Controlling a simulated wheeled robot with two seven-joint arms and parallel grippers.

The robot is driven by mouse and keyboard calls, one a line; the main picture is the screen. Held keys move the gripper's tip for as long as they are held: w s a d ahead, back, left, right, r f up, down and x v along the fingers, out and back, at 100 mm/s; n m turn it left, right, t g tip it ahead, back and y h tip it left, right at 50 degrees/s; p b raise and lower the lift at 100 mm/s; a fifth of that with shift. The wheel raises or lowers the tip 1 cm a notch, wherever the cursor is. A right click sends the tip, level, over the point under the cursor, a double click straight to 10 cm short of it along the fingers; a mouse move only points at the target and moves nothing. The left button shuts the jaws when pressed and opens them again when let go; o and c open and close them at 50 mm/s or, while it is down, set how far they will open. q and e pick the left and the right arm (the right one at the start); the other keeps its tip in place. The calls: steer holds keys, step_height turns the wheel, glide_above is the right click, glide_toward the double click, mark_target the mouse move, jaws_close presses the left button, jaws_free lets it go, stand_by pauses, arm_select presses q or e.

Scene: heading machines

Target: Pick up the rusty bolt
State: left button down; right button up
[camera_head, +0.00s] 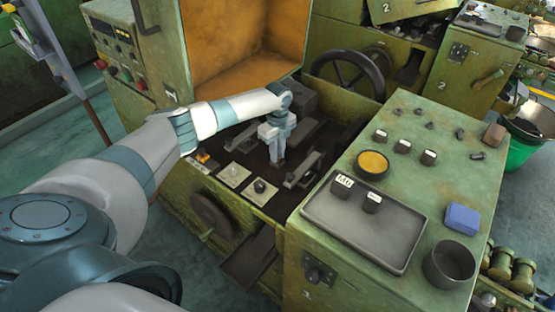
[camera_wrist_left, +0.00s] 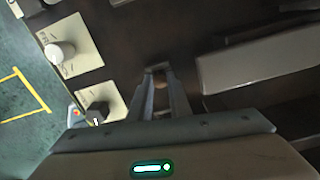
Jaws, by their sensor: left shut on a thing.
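My left gripper (camera_head: 277,164) reaches down into the dark bed of the green machine (camera_head: 232,197). In the left wrist view its two fingers (camera_wrist_left: 161,80) are closed on a small brownish thing, which looks like the rusty bolt (camera_wrist_left: 160,84). Only a little of the bolt shows between the fingers. In the head view the bolt is too small or hidden to make out. I cannot tell whether it still touches the machine bed. My right gripper is not in view.
Pale plates with knobs (camera_head: 234,175) lie left of the gripper, and metal bars (camera_head: 302,170) lie right of it. A handwheel (camera_head: 348,72) stands behind. A cabinet to the right bears a grey tray (camera_head: 400,255), a blue box (camera_head: 462,218) and a dark cup (camera_head: 449,264).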

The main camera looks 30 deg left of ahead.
arm_select(q)
step_height(320, 180, up, 10)
steer(key=b, duration=0.3)
stand_by(0.5)
